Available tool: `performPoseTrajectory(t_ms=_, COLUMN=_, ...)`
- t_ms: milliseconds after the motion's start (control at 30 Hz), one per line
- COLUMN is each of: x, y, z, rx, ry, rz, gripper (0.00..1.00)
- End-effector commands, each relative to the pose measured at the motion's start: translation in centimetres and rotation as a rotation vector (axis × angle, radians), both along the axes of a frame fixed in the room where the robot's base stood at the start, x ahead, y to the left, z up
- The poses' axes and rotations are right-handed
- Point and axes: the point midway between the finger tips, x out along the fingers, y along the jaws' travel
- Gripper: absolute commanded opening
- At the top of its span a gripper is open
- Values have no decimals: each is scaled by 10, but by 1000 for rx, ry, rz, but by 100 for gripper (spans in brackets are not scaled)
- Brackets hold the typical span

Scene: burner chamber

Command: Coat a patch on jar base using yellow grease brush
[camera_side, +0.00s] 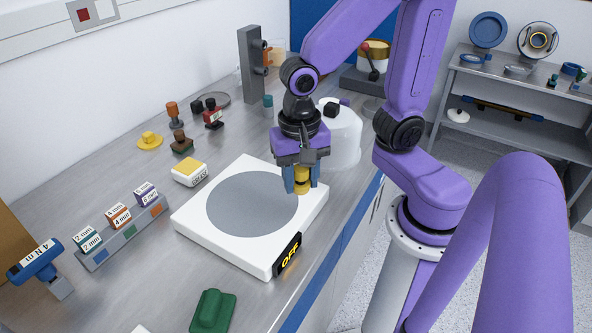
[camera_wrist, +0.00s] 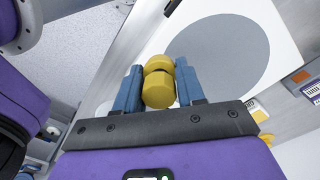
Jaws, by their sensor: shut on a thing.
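My gripper (camera_side: 302,177) is shut on a yellow, rounded, knob-like piece (camera_side: 302,188) with a dark band, which I take to be the yellow grease brush. It is held over the right back corner of the white burner plate; I cannot tell whether it touches. In the wrist view the yellow piece (camera_wrist: 158,90) sits between the two blue fingers, beside the grey disc (camera_wrist: 222,55). Its bristles are not visible. A whitish translucent jar-like vessel (camera_side: 344,140) stands just behind my gripper, partly hidden by it. I cannot make out a patch on its base.
The white burner (camera_side: 185,217) has a grey round top and an "OFF" display (camera_side: 287,254). A labelled block rack (camera_side: 125,240), a blue "4 N m" tool (camera_side: 35,262), a green piece (camera_side: 212,311) and several stamps stand around it. A grey post (camera_side: 251,65) rises behind.

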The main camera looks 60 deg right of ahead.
Motion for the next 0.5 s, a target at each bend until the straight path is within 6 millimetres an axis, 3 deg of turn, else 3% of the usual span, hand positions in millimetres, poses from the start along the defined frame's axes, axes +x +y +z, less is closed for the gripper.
performPoseTrajectory(t_ms=500, x=0, y=-1, z=-48, rx=-3, ry=3, rz=2, gripper=14)
